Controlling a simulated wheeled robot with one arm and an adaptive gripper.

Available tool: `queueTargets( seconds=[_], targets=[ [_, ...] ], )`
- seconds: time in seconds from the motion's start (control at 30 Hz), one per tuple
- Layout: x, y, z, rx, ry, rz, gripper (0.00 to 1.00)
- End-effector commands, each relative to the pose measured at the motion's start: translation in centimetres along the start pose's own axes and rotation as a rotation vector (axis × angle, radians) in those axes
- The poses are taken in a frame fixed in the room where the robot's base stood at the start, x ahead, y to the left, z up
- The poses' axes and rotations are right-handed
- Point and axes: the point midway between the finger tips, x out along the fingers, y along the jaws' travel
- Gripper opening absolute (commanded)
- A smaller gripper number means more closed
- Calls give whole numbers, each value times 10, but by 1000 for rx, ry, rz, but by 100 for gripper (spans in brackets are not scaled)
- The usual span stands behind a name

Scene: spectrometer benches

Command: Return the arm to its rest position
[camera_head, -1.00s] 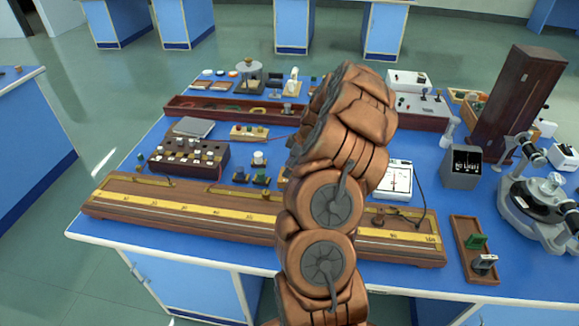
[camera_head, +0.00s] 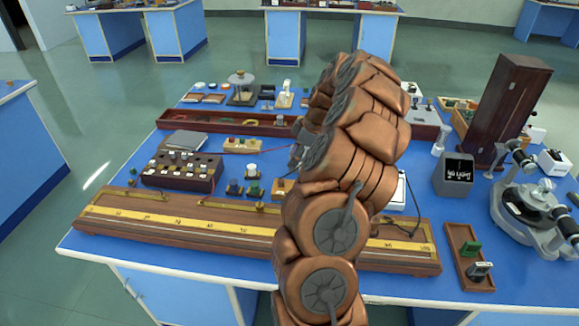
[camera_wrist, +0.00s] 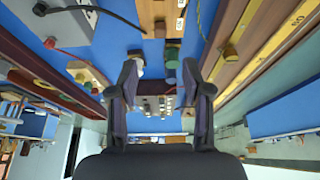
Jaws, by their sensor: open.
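My copper-coloured arm (camera_head: 345,180) rises in front of the bench in the head view, bent at its upper part. It covers the middle of the bench. In the wrist view my gripper (camera_wrist: 158,80) has its two dark fingers apart. No object is held between them. Beyond the fingers, a box with rows of pegs (camera_wrist: 158,104) shows in the gap. Small coloured terminal pieces (camera_wrist: 172,55) are in line above it. In the head view the gripper is mostly hidden behind my arm.
A long wooden scale board (camera_head: 180,228) runs along the bench's front edge. A brown peg box (camera_head: 180,172) is behind it. A tall dark wooden case (camera_head: 508,110), a grey meter (camera_head: 453,175) and a spectrometer (camera_head: 535,210) stand at right. A small wooden tray (camera_head: 470,262) lies front right.

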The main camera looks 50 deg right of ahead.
Motion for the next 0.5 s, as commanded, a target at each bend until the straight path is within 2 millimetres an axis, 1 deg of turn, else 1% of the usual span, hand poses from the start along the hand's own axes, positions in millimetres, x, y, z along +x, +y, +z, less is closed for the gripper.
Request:
queueTargets(
  seconds=[0.1,0.2,0.5],
  targets=[
    [-11,0,0,0,0,-1,49],
    [-16,0,0,1,-1,-1,49],
    [-17,0,0,1,-1,-2,49]
  ],
)
